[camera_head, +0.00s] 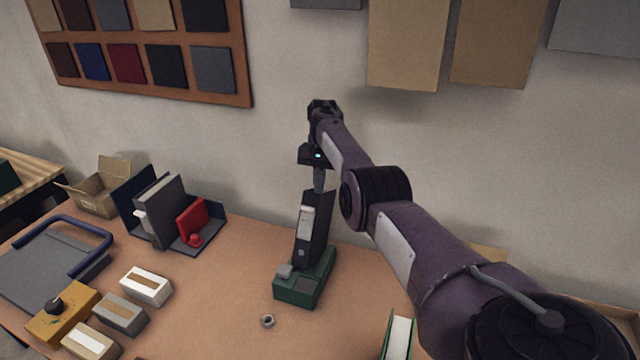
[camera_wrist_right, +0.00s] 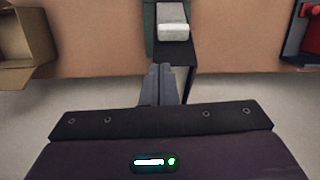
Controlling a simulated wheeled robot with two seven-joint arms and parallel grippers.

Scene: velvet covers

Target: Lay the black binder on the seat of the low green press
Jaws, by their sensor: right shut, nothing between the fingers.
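The black binder (camera_head: 313,230), with a white label and a ring on its spine, stands upright, slightly tilted, at the rear of the low green press (camera_head: 293,293). I cannot tell whether it rests on the press or just behind it. The press has a grey block at its front left and a dark flat patch beside it. My right gripper (camera_head: 319,188) points down at the binder's top, shut and empty. In the right wrist view its fingers (camera_wrist_right: 159,84) are together, beside the binder's dark edge (camera_wrist_right: 190,65). My left gripper is out of view.
Bookends hold a grey binder (camera_head: 160,208) and a red item (camera_head: 193,220) at the left. A cardboard box (camera_head: 97,190), a blue-handled grey board (camera_head: 50,270) and small blocks (camera_head: 147,285) lie left. A small metal ring (camera_head: 267,321) and a green-covered book (camera_head: 398,338) are in front.

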